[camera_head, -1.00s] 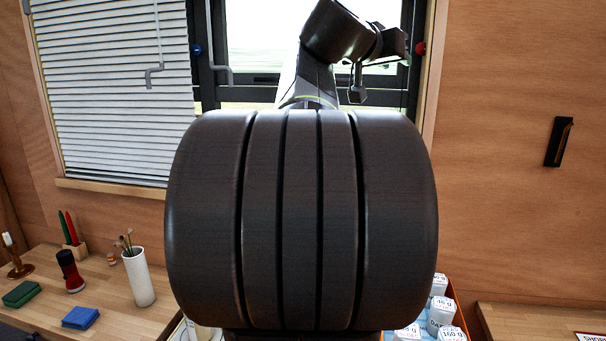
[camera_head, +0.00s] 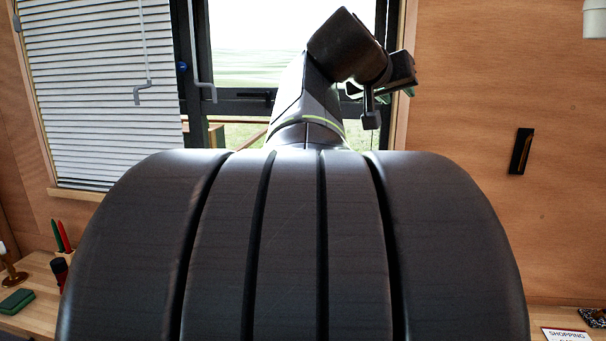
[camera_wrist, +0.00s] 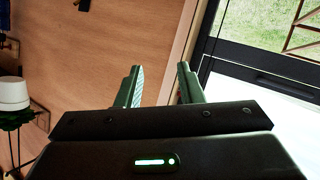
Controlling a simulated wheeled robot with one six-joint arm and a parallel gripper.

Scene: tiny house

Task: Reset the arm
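My arm rises in front of the head camera and fills the lower middle of that view. Its end shows in front of the window, with my gripper (camera_head: 402,75) at the upper right of the arm, seen side-on. In the wrist view my gripper (camera_wrist: 158,78) has its two fingers apart with nothing between them. Beyond the fingertips are the wooden wall (camera_wrist: 110,50) and the window frame (camera_wrist: 210,35). The large dark arm link hides the middle of the table and whatever lies behind it.
A window with a white blind (camera_head: 95,90) is at the left. A shopping card (camera_head: 570,335) lies at the lower right. The wall at right is mostly bare.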

